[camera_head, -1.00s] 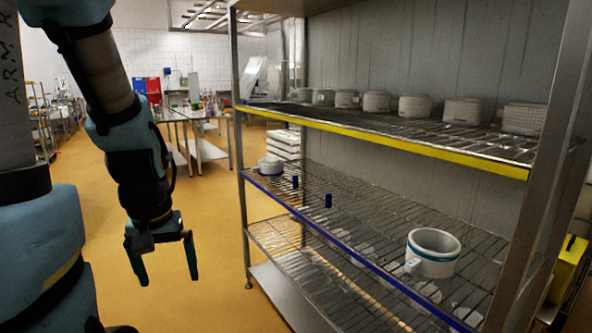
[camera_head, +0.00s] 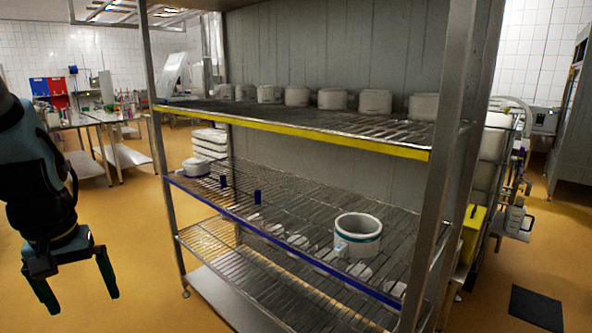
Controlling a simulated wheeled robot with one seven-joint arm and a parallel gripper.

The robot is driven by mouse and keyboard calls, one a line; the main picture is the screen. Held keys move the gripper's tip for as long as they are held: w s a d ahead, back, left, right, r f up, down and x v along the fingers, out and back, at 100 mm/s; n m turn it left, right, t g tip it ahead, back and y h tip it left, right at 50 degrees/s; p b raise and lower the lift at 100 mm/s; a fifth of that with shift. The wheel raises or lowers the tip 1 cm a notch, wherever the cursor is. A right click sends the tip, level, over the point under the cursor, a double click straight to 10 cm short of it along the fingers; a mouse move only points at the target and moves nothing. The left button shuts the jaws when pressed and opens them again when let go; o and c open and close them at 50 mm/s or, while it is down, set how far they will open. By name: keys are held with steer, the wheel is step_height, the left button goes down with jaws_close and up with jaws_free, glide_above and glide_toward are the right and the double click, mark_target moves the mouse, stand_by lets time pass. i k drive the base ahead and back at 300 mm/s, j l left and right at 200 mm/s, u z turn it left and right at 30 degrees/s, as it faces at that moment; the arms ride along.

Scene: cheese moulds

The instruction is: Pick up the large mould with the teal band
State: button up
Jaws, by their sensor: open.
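The large mould with the teal band (camera_head: 358,236) is a white open-topped cylinder standing upright on the blue-edged middle shelf (camera_head: 300,208), right of centre. A small pale tag shows on its left front side. My gripper (camera_head: 76,290) hangs at the far left with its two green fingers pointing down and spread apart. It is open and empty, over the floor and well away from the mould.
A smaller white mould (camera_head: 196,167) and two small blue pieces (camera_head: 257,197) sit farther left on the middle shelf. The yellow-edged upper shelf (camera_head: 290,134) holds several white moulds. A steel front post (camera_head: 440,165) stands right of the banded mould.

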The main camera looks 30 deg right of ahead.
mark_target(353, 239)
steer(key=k+l+u, duration=0.2)
steer(key=l, duration=0.2)
steer(key=k+l+u, duration=0.2)
steer(key=l, duration=0.15)
steer(key=k+l+u, duration=0.2)
steer(key=l, duration=0.1)
